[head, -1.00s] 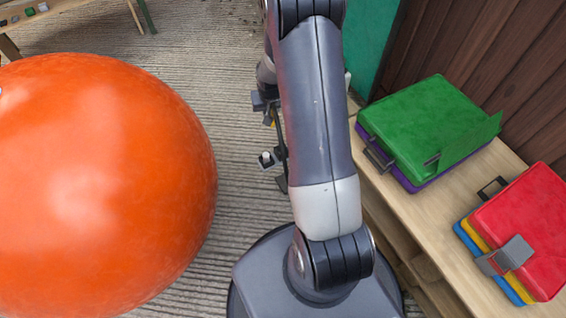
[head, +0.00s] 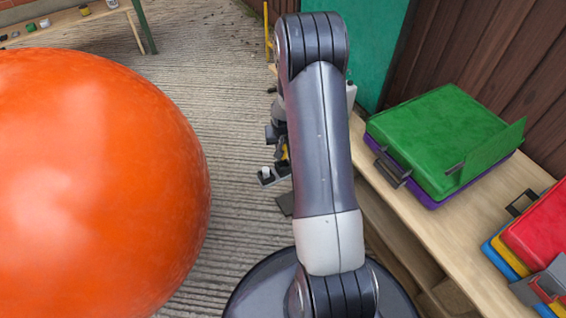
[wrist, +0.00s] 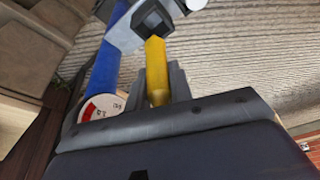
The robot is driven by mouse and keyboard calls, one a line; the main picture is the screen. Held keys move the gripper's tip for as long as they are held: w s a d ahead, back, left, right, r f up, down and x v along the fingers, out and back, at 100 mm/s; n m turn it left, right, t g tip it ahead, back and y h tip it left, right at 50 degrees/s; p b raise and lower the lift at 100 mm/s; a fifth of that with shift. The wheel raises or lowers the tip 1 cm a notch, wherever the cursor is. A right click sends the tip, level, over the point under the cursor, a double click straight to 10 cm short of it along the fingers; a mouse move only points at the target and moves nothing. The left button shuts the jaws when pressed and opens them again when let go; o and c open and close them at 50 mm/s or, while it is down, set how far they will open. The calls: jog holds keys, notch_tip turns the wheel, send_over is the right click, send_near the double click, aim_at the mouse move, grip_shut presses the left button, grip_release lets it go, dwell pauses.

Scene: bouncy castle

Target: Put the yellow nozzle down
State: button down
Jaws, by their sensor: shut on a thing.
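The yellow nozzle (wrist: 157,68) shows in the wrist view, between the fingers of my gripper (wrist: 165,88). My gripper is shut on it. In the head view my arm hides most of the gripper (head: 277,172), and only a small bit of yellow shows there. The gripper is over the grey ribbed floor, left of the wooden bench. The nozzle's far end is near a dark square part in the wrist view, and I cannot tell whether they touch.
A big orange ball (head: 95,180) fills the left. The wooden bench (head: 415,225) on the right bears a green case (head: 440,135) on a purple one, and a red case (head: 540,225) in a stack. A table (head: 75,22) stands at the back left. Ribbed floor (head: 225,95) is clear between.

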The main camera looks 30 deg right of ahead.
notch_tip(320, 180, down, 6)
jog(key=shift+b, duration=0.9)
jog(key=shift+f, duration=0.1)
jog(key=c, duration=1.3)
grip_release()
jog(key=shift+o, duration=0.2)
jog(key=p+v, duration=0.4)
jog(key=v, duration=0.8)
